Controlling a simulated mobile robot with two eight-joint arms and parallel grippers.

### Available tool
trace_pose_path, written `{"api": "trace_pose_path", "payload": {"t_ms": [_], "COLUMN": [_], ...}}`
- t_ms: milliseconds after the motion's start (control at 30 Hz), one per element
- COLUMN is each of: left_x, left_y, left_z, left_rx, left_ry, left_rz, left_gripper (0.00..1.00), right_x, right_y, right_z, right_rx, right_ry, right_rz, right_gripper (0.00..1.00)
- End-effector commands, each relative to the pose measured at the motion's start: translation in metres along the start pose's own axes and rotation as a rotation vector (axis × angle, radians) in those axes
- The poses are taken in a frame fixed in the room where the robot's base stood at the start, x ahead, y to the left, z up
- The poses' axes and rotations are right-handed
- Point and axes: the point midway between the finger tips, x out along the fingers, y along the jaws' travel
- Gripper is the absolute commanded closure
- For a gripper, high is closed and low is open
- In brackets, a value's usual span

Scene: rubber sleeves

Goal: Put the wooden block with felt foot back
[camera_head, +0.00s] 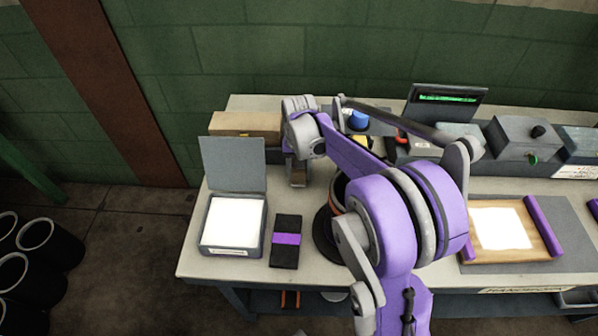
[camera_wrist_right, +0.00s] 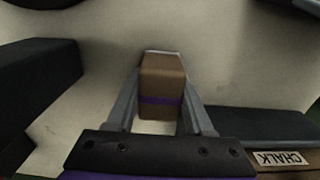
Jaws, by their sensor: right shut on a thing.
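The wooden block (camera_wrist_right: 162,75) is brown with a thin purple band, and sits between the two grey fingers of my right gripper (camera_wrist_right: 160,105) in the wrist view. The fingers are shut on it from both sides. In the head view my right gripper (camera_head: 298,176) points down over the back left of the table, and a small part of the block shows there. Its felt foot cannot be made out, and I cannot tell whether the block touches the table. My left gripper is not in view.
A cardboard box (camera_head: 230,124) stands behind the gripper. An open grey box (camera_head: 207,237) with white contents and a black block with a purple band (camera_head: 287,222) are at the front left. A wooden tray (camera_head: 490,257) lies right. My arm hides the table's middle.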

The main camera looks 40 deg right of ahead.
Motion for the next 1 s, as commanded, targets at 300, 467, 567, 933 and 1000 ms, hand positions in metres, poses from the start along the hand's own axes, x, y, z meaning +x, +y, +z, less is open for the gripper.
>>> {"api": "trace_pose_path", "payload": {"t_ms": [300, 467, 567, 933, 1000], "left_x": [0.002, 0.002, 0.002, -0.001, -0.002], "left_y": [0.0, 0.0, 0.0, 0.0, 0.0], "left_z": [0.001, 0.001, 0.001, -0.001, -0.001], "left_rx": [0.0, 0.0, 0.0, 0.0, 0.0], "left_ry": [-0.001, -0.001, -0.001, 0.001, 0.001], "left_rz": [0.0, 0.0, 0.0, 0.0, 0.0], "left_gripper": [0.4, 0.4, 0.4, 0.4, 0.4], "right_x": [0.003, 0.003, 0.003, -0.008, -0.019], "right_y": [0.0, 0.0, 0.0, 0.0, 0.0], "right_z": [0.0, 0.0, 0.0, 0.0, 0.0], "right_rx": [0.0, 0.0, 0.0, 0.001, 0.001], "right_ry": [0.0, 0.0, 0.0, 0.0, 0.0], "right_rz": [0.0, 0.0, 0.0, 0.0, 0.0], "right_gripper": [1.0, 0.27, 0.18, 0.18, 0.18]}}
